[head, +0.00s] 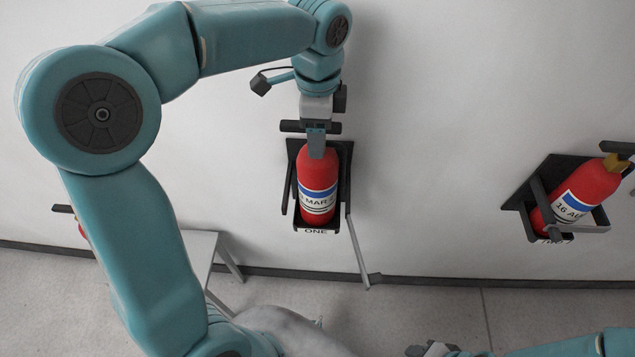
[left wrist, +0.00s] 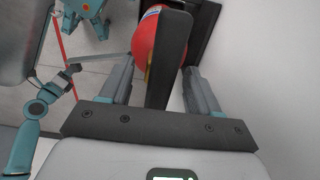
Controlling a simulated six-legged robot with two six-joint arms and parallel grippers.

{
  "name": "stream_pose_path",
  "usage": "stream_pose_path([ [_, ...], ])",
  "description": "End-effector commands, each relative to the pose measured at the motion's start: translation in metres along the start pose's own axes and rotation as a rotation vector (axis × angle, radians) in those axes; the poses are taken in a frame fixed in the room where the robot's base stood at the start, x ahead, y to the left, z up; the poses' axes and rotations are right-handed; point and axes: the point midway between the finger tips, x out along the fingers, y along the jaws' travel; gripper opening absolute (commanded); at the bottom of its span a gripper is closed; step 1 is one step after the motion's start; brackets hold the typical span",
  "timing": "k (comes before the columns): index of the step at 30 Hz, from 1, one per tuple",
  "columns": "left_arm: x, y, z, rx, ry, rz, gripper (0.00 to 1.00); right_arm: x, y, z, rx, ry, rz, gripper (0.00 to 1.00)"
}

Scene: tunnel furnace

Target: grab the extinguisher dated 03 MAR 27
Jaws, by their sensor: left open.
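A red extinguisher (head: 318,185) stands upright in a black wall bracket marked ONE (head: 345,170) in the head view. Its white and blue label reads MAR, with the ends of the date curving out of sight. My left gripper (head: 317,150) is at its top, pointing down over it. In the left wrist view the red body (left wrist: 150,45) and a black lever (left wrist: 168,58) lie between the open fingers (left wrist: 160,80), with gaps at the sides. The extinguisher's top is hidden by my gripper in the head view. My right gripper (head: 432,350) shows only partly at the bottom edge.
Another red extinguisher (head: 582,190), label partly reading 16 A, leans in a black bracket at the right. A bit of red (head: 83,232) shows behind my left arm. A small grey table (head: 200,250) stands by the wall. The wall between the brackets is clear.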

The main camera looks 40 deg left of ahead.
Motion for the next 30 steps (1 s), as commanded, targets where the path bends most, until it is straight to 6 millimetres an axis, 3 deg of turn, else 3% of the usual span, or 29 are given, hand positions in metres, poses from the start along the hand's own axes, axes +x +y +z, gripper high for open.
stream_pose_path([
  [2,-0.0004,0.0,0.0001,0.0,0.0,0.0,0.62,0.0,0.0,0.0,0.0,0.0,0.0,0.43],
  [8,-0.0006,-0.0001,-0.0002,0.0,0.0,0.0,0.0,0.0,0.0,0.0001,0.0,0.0,0.0,0.43],
  [30,0.0002,0.0004,-0.0006,0.001,0.001,0.001,0.0,0.0002,0.0001,0.0001,0.0,0.0,0.0,0.43],
])
